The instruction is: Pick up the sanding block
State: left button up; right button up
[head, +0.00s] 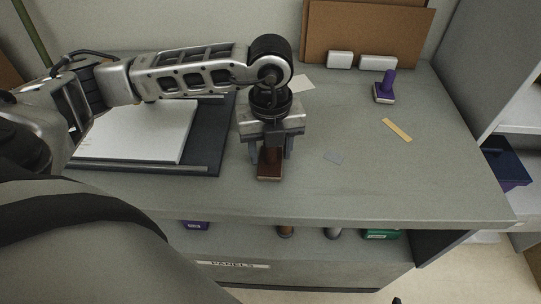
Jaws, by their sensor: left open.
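My left gripper (270,154) points down over the grey bench. It is open, with its fingers on either side of a small brown block (269,172). The block lies on the bench and may be the sanding block. Its back part is hidden under the gripper, and I cannot tell whether the fingers touch it. A purple-handled tool with a pale base (384,88) stands at the back right of the bench and could also be a sanding tool. My right gripper is not in view.
A white panel (137,133) lies in a dark frame (206,158) at the left. White blocks (377,62) stand by brown boards (364,32). The bench's right front is clear.

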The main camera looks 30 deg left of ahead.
pick_arm(q)
grip_shut()
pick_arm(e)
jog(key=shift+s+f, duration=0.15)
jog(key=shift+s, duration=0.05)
pick_arm(q)
jog(key=shift+r, duration=0.15)
jog(key=shift+r, duration=0.3)
notch_tip(320, 180, up, 2)
jog(key=shift+r+b, duration=0.1)
jog(key=shift+b, duration=0.35)
jog(key=s+d+r+b, duration=0.4)
jog(key=s+r+b, duration=0.3)
jog(key=s+r, duration=0.3)
jog(key=s, duration=0.3)
jog(key=shift+s+b, duration=0.25)
jog(key=shift+b, duration=0.15)
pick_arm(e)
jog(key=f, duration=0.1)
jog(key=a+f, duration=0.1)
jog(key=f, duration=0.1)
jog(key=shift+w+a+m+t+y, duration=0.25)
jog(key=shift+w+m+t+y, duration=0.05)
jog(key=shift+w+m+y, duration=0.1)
